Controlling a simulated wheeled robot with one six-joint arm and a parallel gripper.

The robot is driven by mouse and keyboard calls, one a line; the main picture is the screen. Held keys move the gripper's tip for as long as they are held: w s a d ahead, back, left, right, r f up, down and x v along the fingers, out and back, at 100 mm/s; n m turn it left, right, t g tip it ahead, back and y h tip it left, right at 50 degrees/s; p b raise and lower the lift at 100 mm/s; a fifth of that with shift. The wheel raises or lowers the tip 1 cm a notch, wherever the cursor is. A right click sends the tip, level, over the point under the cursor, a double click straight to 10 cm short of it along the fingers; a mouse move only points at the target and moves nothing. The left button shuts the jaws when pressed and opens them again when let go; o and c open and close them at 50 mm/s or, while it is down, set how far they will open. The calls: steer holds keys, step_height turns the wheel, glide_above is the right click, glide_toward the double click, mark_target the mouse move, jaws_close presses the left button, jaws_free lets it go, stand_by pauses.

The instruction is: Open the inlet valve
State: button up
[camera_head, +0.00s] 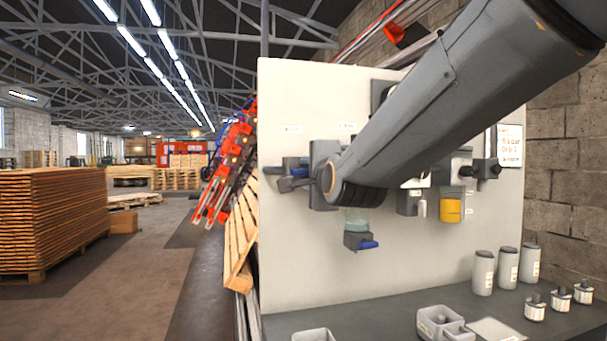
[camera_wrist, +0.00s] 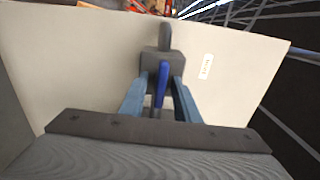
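In the wrist view, a valve with a dark grey body (camera_wrist: 163,62) and a blue lever (camera_wrist: 160,88) is mounted on the pale panel. I take it for the inlet valve, but its label is too small to read. My gripper (camera_wrist: 161,80) is open, with one blue-grey finger on each side of the lever and gaps beside it. In the head view, my gripper (camera_head: 288,176) is at the panel's left side, and my arm hides much of the middle. A lower unit with a clear bowl (camera_head: 356,220) has another blue lever (camera_head: 370,244).
The pale panel (camera_head: 300,270) stands over a grey bench (camera_head: 400,322). A yellow-bowled unit (camera_head: 450,209) is right of my arm. Grey canisters (camera_head: 508,268), small jars (camera_head: 535,309) and an open tray (camera_head: 440,322) stand on the bench. Pallets (camera_head: 238,250) lean left of the panel.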

steer(key=shift+v, duration=2.5)
